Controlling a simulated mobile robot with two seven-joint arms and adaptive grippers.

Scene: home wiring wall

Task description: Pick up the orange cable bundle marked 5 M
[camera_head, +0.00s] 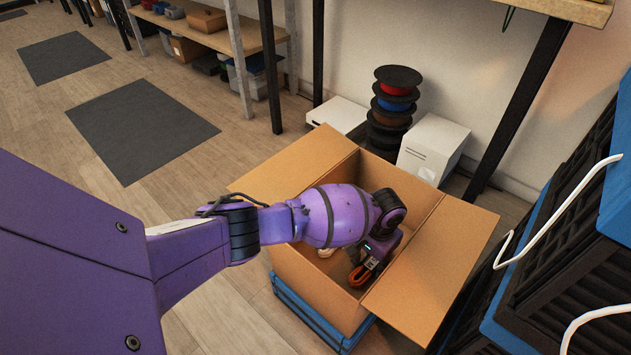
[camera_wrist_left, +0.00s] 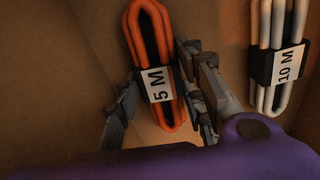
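The orange cable bundle marked 5 M (camera_head: 362,274) is in the open cardboard box (camera_head: 410,230). In the left wrist view the bundle (camera_wrist_left: 163,118) fills the centre, its white 5 M label on a black band facing the camera. My left gripper (camera_head: 370,258) reaches down into the box at the bundle. In the wrist view the left gripper's fingers (camera_wrist_left: 160,78) lie on both sides of the bundle, close to the label's edges. I cannot tell if they press on it. My right gripper is not in view.
A white bundle marked 10 M (camera_wrist_left: 272,70) is to the right in the wrist view. The box stands on a blue crate (camera_head: 308,318) with its flaps open. Black racks with blue trim (camera_head: 560,235) are close on the right. Cable spools (camera_head: 392,100) and white boxes (camera_head: 432,145) stand behind.

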